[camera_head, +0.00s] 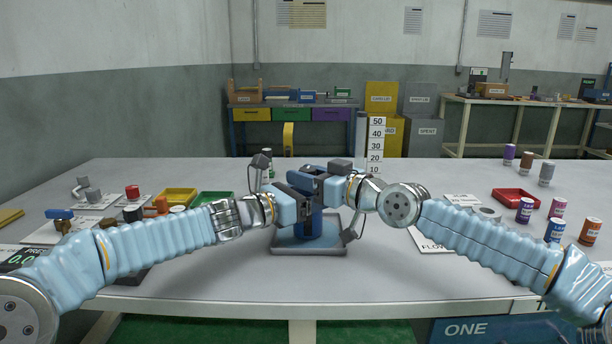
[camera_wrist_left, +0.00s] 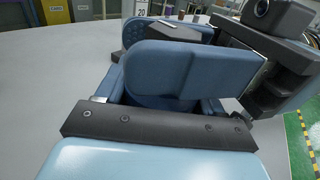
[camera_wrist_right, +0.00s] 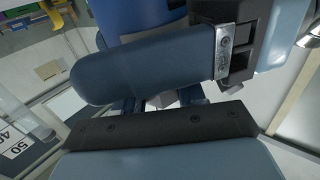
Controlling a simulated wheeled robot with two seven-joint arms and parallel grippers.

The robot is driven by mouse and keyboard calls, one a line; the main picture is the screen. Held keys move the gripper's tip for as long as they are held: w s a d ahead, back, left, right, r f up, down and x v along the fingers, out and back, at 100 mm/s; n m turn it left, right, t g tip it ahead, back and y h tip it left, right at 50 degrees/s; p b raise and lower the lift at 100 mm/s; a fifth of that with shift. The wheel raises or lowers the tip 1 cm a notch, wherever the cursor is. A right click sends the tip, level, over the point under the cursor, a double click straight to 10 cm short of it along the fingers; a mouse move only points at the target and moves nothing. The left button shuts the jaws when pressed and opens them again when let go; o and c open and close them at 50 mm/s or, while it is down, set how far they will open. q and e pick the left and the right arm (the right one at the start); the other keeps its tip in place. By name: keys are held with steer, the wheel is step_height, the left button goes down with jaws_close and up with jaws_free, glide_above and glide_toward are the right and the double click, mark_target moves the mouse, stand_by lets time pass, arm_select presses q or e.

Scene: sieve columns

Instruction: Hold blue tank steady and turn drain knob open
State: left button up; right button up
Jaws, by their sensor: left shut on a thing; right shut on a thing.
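The blue tank (camera_head: 309,224) stands upright on a grey tray (camera_head: 280,249) at the middle of the table. Its top is hidden behind my grippers. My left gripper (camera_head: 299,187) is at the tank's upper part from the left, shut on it. In the left wrist view, dark blue shows between its fingers (camera_wrist_left: 165,103). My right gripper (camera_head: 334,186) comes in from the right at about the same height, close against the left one. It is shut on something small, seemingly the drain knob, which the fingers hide. In the right wrist view, dark blue tank surface (camera_wrist_right: 130,14) shows beyond its finger.
A numbered scale board (camera_head: 376,140) stands behind the tank. Yellow (camera_head: 177,194) and green trays and loose parts lie at the left. A red tray (camera_head: 514,195) and several coloured canisters (camera_head: 525,210) stand at the right. The front strip of the table is clear.

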steer(key=shift+s+r+n+g+y, duration=0.15)
steer(key=shift+r+n+g+y, duration=0.05)
steer(key=shift+n+g+y, duration=0.35)
steer(key=o, duration=1)
steer(key=shift+d, duration=0.15)
steer(key=shift+d, duration=0.1)
steer(key=shift+s+d, duration=0.1)
steer(key=shift+d, duration=0.15)
steer(key=v, duration=1.1)
steer(key=shift+s, duration=0.15)
